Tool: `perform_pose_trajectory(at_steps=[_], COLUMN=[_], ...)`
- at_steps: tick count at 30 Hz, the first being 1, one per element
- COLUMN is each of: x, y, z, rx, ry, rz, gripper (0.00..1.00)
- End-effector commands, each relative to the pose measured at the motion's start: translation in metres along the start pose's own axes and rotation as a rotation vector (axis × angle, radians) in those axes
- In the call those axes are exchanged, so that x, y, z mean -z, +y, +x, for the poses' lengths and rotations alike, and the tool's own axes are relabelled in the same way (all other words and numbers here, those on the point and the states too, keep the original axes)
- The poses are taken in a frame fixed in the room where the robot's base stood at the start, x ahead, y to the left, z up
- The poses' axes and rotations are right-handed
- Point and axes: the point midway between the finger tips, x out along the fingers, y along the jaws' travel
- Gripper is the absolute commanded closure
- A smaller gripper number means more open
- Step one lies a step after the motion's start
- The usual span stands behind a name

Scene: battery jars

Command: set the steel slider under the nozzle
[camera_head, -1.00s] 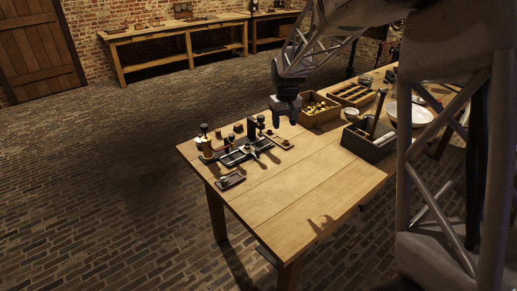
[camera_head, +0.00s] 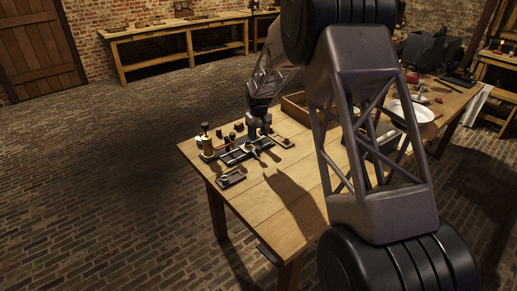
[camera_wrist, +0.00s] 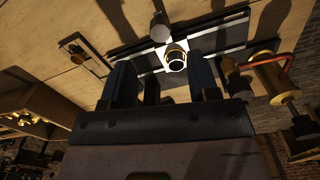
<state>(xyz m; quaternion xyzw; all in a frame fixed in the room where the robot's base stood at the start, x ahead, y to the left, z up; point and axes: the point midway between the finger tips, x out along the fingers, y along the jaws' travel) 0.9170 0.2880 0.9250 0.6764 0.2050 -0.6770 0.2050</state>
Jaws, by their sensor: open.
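My gripper (camera_head: 259,131) is low over the jar-filling fixture at the table's far left part. In the wrist view its two dark fingers (camera_wrist: 163,72) stand apart, with a brass-rimmed round part (camera_wrist: 175,59) showing between and beyond them. A long dark rail with pale metal strips (camera_wrist: 218,36) runs behind the fingers. A pale metal crosspiece with a grey cylindrical knob (camera_wrist: 160,28) lies across the rail and looks like the steel slider. I cannot tell whether the fingers touch anything. I cannot make out the nozzle for certain.
A brass cylinder (camera_wrist: 269,82) with a copper-red pipe stands beside the rail, near the right finger; it also shows in the head view (camera_head: 206,149). A small dark tray (camera_head: 231,178) lies in front. The wooden table (camera_head: 262,203) is clear toward its near edge. My arm hides much of its right side.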

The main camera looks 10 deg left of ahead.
Motion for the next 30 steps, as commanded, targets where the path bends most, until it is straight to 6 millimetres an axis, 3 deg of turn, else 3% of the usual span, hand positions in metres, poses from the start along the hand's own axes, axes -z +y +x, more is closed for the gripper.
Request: perform_pose_trajectory(at_steps=[14, 30], x=[0.000, 0.000], y=[0.000, 0.000], z=[0.005, 0.062], rx=[0.000, 0.000], ry=[0.000, 0.000], rz=[0.000, 0.000], gripper=[0.45, 0.45])
